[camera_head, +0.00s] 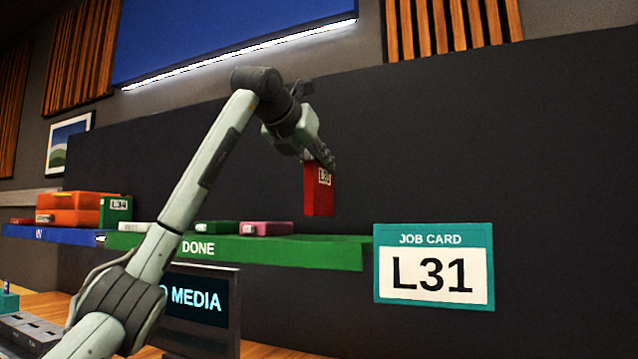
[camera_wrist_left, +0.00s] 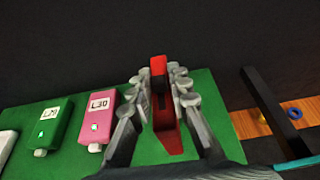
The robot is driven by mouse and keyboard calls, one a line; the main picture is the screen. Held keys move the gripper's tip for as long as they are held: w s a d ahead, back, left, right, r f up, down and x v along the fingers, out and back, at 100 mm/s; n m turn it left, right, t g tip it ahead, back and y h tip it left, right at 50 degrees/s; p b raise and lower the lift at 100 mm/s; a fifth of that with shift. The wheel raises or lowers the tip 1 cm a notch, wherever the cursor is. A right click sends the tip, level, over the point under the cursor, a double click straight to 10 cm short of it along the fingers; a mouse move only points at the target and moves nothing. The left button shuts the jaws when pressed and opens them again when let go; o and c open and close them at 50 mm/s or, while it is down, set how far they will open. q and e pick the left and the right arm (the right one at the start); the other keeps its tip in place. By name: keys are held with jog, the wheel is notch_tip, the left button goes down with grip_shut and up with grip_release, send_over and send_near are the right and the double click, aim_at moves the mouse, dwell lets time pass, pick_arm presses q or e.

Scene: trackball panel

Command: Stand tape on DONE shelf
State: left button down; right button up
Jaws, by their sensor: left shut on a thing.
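My left gripper (camera_head: 322,158) is shut on a red tape (camera_head: 318,196) and holds it upright by its top. The tape's label is partly covered and only partly readable. The tape hangs over the right part of the green DONE shelf (camera_head: 330,254), with a gap below it in the head view. In the left wrist view, the gripper's fingers (camera_wrist_left: 158,82) close on both sides of the red tape (camera_wrist_left: 168,138), with the green shelf (camera_wrist_left: 205,98) beneath. My right gripper is not in view.
A pink tape (camera_head: 267,229), a green tape (camera_head: 217,227) and a white tape (camera_head: 132,227) lie on the DONE shelf left of the held tape. A job card (camera_head: 434,266) reads L31. The shelf's right end is bare.

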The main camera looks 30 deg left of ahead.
aim_at(320, 182)
pick_arm(q)
notch_tip(320, 182, down, 3)
jog(key=shift+w+f, duration=0.1)
jog(key=shift+f, duration=0.45)
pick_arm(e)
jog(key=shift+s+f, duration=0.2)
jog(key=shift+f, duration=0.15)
pick_arm(q)
jog(key=shift+f, duration=0.1)
jog(key=c, duration=1.4)
grip_release()
jog(key=shift+c, duration=0.2)
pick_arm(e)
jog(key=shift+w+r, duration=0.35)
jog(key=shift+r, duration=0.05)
